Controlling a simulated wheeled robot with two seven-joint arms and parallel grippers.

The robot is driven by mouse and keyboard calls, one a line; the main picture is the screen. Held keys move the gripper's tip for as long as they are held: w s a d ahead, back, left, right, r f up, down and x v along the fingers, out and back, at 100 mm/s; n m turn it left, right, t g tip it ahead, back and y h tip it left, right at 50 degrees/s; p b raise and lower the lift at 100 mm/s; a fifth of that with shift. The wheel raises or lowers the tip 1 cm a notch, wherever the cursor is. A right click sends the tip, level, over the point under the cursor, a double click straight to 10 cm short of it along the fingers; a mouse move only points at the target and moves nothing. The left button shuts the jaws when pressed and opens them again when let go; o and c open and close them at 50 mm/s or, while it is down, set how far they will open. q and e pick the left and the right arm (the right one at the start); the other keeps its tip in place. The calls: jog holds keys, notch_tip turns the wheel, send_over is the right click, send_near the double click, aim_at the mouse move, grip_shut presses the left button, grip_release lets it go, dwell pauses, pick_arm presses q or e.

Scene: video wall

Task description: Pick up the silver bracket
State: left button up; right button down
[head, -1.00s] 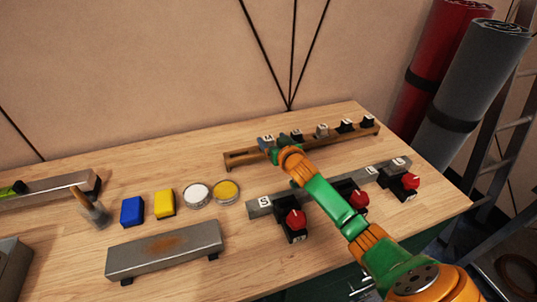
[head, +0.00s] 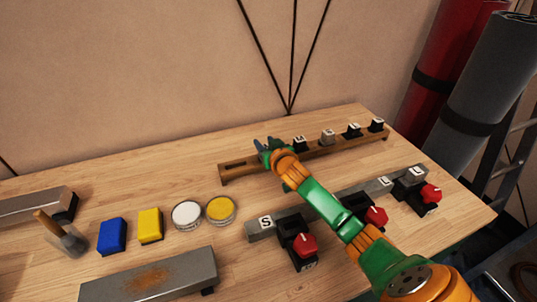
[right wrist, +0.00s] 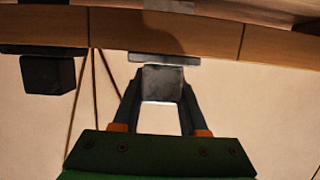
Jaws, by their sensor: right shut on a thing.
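My right gripper (head: 266,148) is at the left part of the wooden rail (head: 235,172) at the back of the table. In the right wrist view its two fingers (right wrist: 161,95) are shut on the silver bracket (right wrist: 163,80), a small grey block with a pale flat plate. In the head view my gripper mostly hides this bracket. I cannot tell whether it is clear of the rail. Another grey bracket (head: 328,138) sits farther right on the rail, among black ones. My left gripper is not in view.
A grey bar (head: 265,228) with black holders and red knobs (head: 304,245) lies in front, under my right arm. A blue block (head: 112,236), a yellow block (head: 150,225), a white tin (head: 186,214) and a yellow tin (head: 221,209) stand left. Rolled mats (head: 484,90) stand right.

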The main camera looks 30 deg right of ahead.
jog(key=shift+f, duration=0.15)
notch_tip(320, 180, up, 10)
jog(key=p, duration=0.1)
jog(key=shift+w, duration=0.15)
jog(key=shift+d, duration=0.1)
jog(key=shift+p, duration=0.4)
